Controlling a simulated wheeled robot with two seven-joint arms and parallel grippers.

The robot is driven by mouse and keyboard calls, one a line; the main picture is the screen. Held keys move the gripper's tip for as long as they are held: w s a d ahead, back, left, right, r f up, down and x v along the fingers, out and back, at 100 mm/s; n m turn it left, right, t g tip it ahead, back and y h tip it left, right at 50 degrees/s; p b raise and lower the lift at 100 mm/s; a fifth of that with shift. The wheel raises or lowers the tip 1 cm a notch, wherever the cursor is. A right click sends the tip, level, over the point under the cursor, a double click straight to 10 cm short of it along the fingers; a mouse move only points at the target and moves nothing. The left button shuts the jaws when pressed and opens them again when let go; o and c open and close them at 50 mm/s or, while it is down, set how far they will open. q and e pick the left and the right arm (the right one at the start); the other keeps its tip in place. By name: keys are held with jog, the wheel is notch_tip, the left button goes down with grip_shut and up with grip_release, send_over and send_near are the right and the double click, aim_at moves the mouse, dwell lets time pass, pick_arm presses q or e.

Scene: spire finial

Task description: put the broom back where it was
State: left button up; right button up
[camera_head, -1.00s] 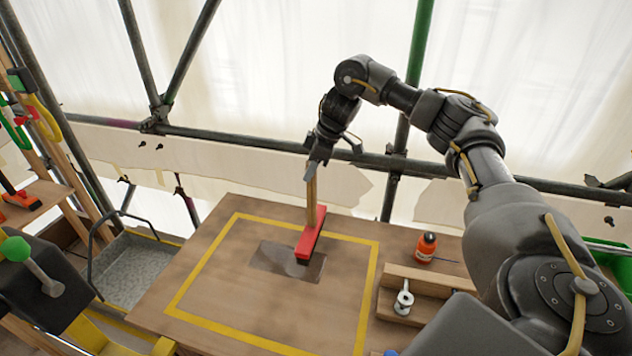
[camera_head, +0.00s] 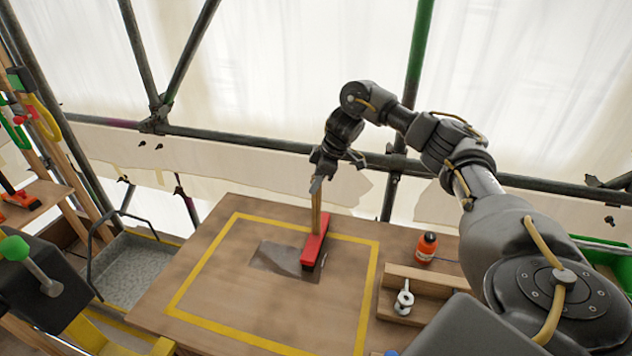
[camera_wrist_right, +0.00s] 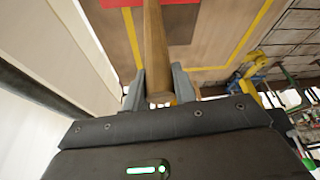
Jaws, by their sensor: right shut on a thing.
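The broom has a red head (camera_head: 315,240) and a wooden handle (camera_head: 316,205). It stands roughly upright, head down, over a grey patch (camera_head: 285,258) inside the yellow outline on the wooden table (camera_head: 210,325). I cannot tell whether its bristles touch the table. My right gripper (camera_head: 318,180) is shut on the upper part of the handle. In the right wrist view the handle (camera_wrist_right: 155,50) runs between the two fingers, with part of the red head at the top edge.
An orange bottle (camera_head: 426,248) and a wooden holder (camera_head: 425,290) with a metal eye bolt (camera_head: 403,300) are on the table's right side. A grey metal bin (camera_head: 135,270) stands left of the table. Scaffold tubes (camera_head: 250,145) run behind it. The table's front middle is clear.

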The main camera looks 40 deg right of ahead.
jog(key=o, duration=1)
jog(key=shift+f, duration=0.1)
jog(key=shift+o, duration=0.2)
jog(key=p+v, duration=0.2)
jog(key=v, duration=1)
jog(key=shift+s, duration=0.1)
